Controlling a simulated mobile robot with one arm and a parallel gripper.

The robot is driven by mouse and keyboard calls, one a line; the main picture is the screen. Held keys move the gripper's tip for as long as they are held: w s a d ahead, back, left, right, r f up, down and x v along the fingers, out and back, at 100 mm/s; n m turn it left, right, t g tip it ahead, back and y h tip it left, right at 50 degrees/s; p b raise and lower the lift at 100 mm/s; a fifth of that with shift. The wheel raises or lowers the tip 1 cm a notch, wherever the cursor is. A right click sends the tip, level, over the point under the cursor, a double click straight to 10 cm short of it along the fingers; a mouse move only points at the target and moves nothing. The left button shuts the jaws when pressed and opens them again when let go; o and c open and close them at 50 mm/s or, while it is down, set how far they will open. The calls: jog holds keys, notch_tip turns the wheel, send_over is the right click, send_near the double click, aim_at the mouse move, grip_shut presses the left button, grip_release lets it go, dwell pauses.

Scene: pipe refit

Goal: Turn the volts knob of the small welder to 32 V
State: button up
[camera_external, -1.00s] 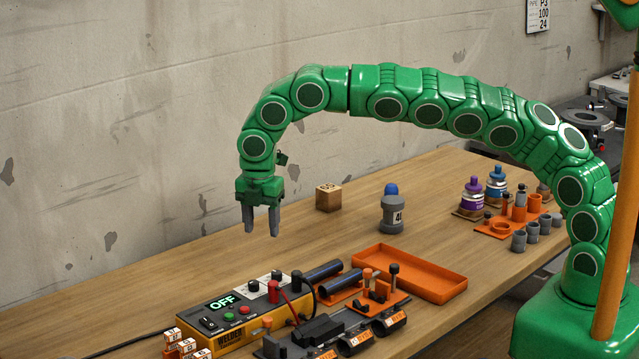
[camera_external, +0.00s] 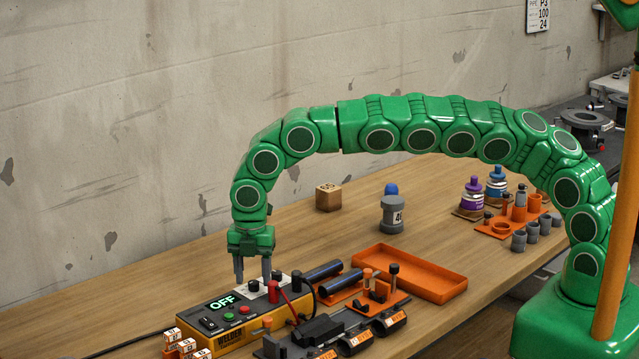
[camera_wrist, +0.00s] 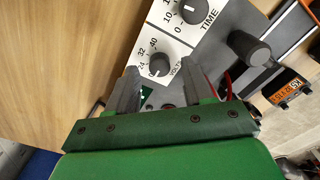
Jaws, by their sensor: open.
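The small yellow welder (camera_external: 205,343) sits on the bench at the front, its display (camera_external: 222,303) reading OFF. Its dark volts knob (camera_wrist: 159,65) shows in the wrist view on a white scale plate with 32 and 40 printed; its pointer is too small to read surely. The knob also shows in the outside view (camera_external: 254,286). My gripper (camera_external: 252,279) is open, pointing down just above the welder. In the wrist view the fingers (camera_wrist: 158,72) are on either side of the volts knob's near edge; I cannot tell whether they touch it.
The time knob (camera_wrist: 195,11) is beside the volts knob. A larger dark knob (camera_wrist: 249,48) stands right of the plate. A red terminal with cable (camera_external: 273,291) is close to my gripper. An orange tray (camera_external: 440,292) and a wooden block (camera_external: 328,198) lie farther off.

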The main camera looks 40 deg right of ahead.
jog(key=shift+f, duration=0.55)
jog(key=shift+c, duration=0.4)
grip_shut()
